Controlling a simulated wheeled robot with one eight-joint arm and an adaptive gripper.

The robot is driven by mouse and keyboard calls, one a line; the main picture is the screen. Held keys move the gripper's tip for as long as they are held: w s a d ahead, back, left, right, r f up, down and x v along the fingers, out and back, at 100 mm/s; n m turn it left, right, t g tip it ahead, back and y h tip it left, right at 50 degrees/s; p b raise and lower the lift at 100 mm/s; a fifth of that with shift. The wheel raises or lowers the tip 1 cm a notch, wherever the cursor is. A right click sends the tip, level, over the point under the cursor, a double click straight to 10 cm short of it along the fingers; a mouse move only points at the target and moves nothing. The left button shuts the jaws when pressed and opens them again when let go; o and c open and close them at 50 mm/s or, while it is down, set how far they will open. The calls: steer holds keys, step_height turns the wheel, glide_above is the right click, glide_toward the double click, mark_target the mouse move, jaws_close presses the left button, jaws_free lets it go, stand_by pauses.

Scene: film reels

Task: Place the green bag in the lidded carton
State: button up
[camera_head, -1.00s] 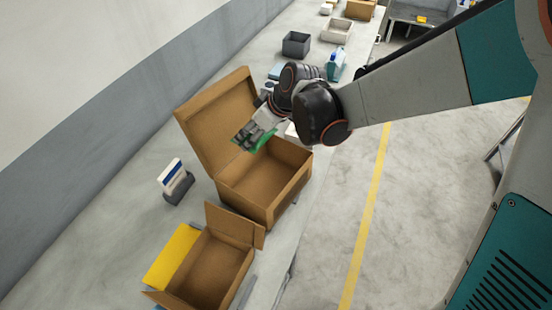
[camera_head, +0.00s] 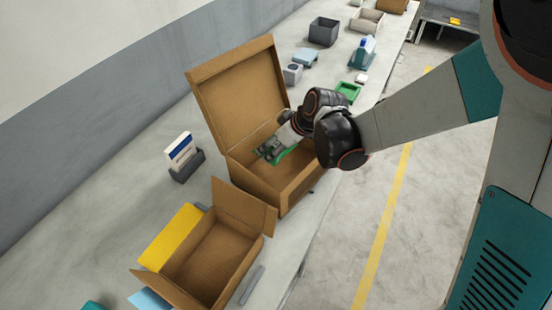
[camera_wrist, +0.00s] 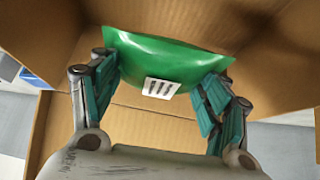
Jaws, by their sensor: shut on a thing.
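The green bag (camera_wrist: 170,62) with a white label is held between the two fingers of my gripper (camera_wrist: 160,85) in the wrist view. In the head view my gripper (camera_head: 270,150) is shut on the bag (camera_head: 285,154), inside or just over the opening of the lidded carton (camera_head: 262,182). The carton's lid (camera_head: 240,95) stands open at the back left. Brown cardboard walls (camera_wrist: 270,50) surround the bag in the wrist view. I cannot tell whether the bag touches the carton floor.
A smaller open carton (camera_head: 215,262) stands in front, beside a yellow block (camera_head: 170,237). A grey holder with white cards (camera_head: 184,160) stands left of the lidded carton. A green tray (camera_head: 348,91), a teal-and-white item (camera_head: 364,52) and a grey bin (camera_head: 324,31) are behind.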

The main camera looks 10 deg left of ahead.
steer(key=shift+f+b, duration=1.4)
steer(key=shift+f, duration=0.7)
steer(key=shift+f+b, duration=0.45)
steer(key=shift+f, duration=0.05)
steer(key=shift+f, duration=0.15)
steer(key=o, duration=1.2)
